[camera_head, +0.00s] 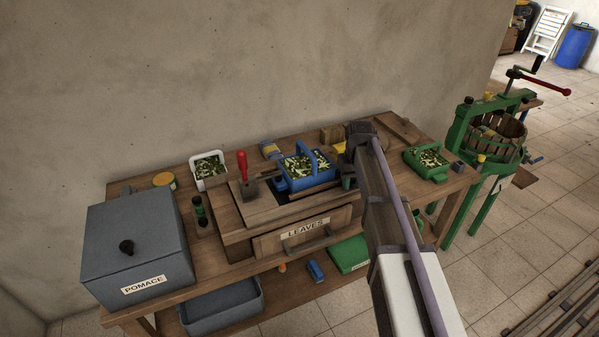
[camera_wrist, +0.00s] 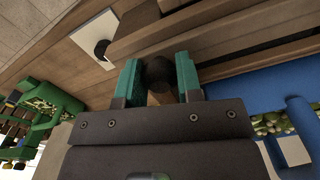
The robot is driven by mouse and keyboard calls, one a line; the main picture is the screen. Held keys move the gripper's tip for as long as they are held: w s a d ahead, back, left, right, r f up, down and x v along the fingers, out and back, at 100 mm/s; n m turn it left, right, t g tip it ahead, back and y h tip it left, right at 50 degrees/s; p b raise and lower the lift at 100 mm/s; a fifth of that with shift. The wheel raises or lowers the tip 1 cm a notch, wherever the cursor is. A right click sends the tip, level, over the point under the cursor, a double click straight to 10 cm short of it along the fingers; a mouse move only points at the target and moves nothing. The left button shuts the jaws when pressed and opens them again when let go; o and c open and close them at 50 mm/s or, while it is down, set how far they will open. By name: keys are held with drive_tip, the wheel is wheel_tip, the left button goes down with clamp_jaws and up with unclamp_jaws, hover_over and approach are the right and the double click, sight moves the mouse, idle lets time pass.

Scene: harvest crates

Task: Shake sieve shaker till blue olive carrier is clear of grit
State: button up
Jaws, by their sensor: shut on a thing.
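The sieve shaker (camera_head: 240,215) is a wooden box on the bench, with a drawer (camera_head: 275,243) marked LEAVES in its front. The blue olive carrier (camera_head: 322,181) sits on top of it, upright, handle up, filled with green and dark olives; grit is too small to make out. Its blue side also shows at the right of the wrist view (camera_wrist: 235,92). My gripper (camera_head: 348,182) is at the shaker's right end, beside the carrier. In the wrist view its teal fingers (camera_wrist: 158,75) are shut on a wooden handle with a dark round end (camera_wrist: 160,94).
A grey POMACE bin (camera_head: 138,240) stands at the bench's left. A red-handled lever (camera_head: 243,168) stands left of the blue carrier. A green press (camera_head: 462,130) stands beyond the bench.

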sight(334, 194)
drive_tip(key=shift+w+d, duration=0.2)
drive_tip(key=shift+d, duration=0.25)
drive_tip(key=shift+w+d, duration=0.2)
drive_tip(key=shift+d, duration=0.25)
drive_tip(key=shift+s+a, duration=0.55)
drive_tip(key=shift+a, duration=0.7)
drive_tip(key=shift+s+a, duration=0.55)
drive_tip(key=shift+a, duration=0.65)
drive_tip(key=shift+s+a, duration=0.55)
drive_tip(key=shift+a, duration=0.7)
drive_tip(key=w+d, duration=0.1)
drive_tip(key=d, duration=0.1)
drive_tip(key=w+d, duration=0.1)
drive_tip(key=d, duration=0.1)
drive_tip(key=w+d, duration=0.1)
drive_tip(key=d, duration=0.2)
drive_tip(key=shift+w+d, duration=0.1)
drive_tip(key=shift+w, duration=0.05)
drive_tip(key=o, duration=1.1)
drive_tip(key=shift+r, duration=0.1)
wheel_tip(334, 194, up, 11)
drive_tip(key=p, duration=1.1)
